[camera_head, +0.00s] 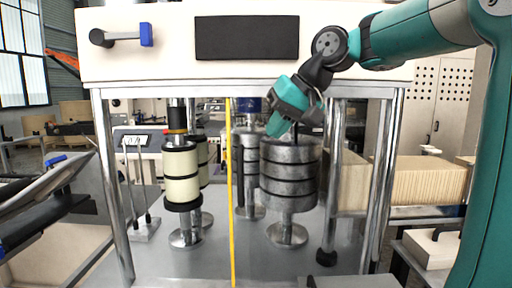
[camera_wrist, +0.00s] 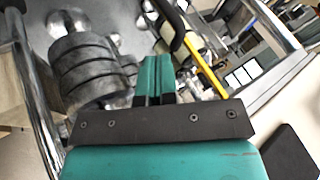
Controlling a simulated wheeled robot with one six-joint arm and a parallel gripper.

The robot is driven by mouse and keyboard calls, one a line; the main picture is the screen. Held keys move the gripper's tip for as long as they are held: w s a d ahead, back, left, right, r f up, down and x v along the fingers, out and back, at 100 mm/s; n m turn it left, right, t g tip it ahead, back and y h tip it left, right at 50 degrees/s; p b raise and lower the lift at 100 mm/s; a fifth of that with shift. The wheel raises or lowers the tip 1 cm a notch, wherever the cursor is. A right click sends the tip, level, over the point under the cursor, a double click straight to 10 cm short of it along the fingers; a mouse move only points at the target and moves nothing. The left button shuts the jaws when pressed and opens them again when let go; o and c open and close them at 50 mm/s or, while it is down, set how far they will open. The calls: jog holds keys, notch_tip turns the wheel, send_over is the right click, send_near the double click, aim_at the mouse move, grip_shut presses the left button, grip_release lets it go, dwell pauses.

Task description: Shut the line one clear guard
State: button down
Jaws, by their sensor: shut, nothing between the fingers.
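A thin upright yellow strip (camera_head: 231,190) stands in the machine's front opening, and looks like the edge of a clear guard. The pane itself is hardly visible, so I cannot tell how far it is open. A dark upright bar (camera_head: 240,180), perhaps its handle, runs just right of the strip. In the wrist view the yellow strip (camera_wrist: 205,75) slants past the fingertips, with a black bar (camera_wrist: 179,25) beside it. My gripper (camera_head: 277,126) is right of the strip, in front of the grey ringed rollers. Its teal fingers (camera_wrist: 154,75) are shut and empty, apart from the strip.
Grey ringed rollers (camera_head: 290,178) stand close below my gripper. Cream rollers (camera_head: 181,176) stand left of the strip. Chrome posts (camera_head: 383,180) frame the opening under a white header (camera_head: 345,50). A blue-ended handle (camera_head: 146,35) sticks out at upper left.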

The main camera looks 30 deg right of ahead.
jog(key=x, duration=0.8)
jog(key=shift+a+f, duration=0.15)
